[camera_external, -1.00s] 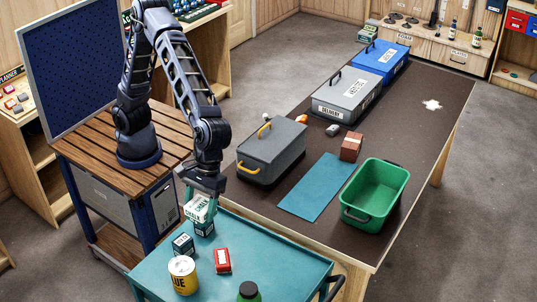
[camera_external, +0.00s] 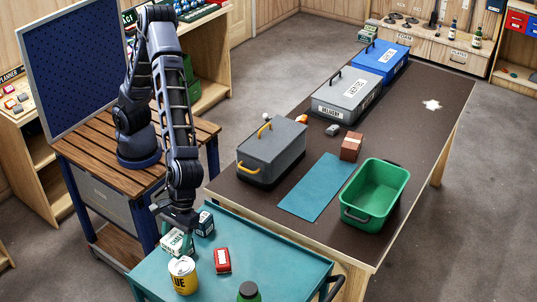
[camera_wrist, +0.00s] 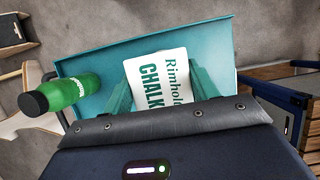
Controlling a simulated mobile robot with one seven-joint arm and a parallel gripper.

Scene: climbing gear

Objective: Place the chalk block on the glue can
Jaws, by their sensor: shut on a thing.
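The chalk block (camera_external: 173,243) is a white box with green lettering. My gripper (camera_external: 178,229) is shut on it and holds it over the teal cart, just behind the glue can in the picture. In the wrist view the chalk block (camera_wrist: 158,82) sits between the two green fingers of my gripper (camera_wrist: 163,88). The glue can (camera_external: 183,277) is yellow with a white top and stands upright on the cart. I cannot tell whether the block is directly above the can. The can does not show in the wrist view.
On the teal cart (camera_external: 285,262) are a dark box (camera_external: 204,223), a red box (camera_external: 222,261) and a green bottle (camera_external: 249,292). The bottle (camera_wrist: 62,93) also shows in the wrist view. The long table (camera_external: 420,130) with toolboxes and a green bin (camera_external: 375,195) stands to the right.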

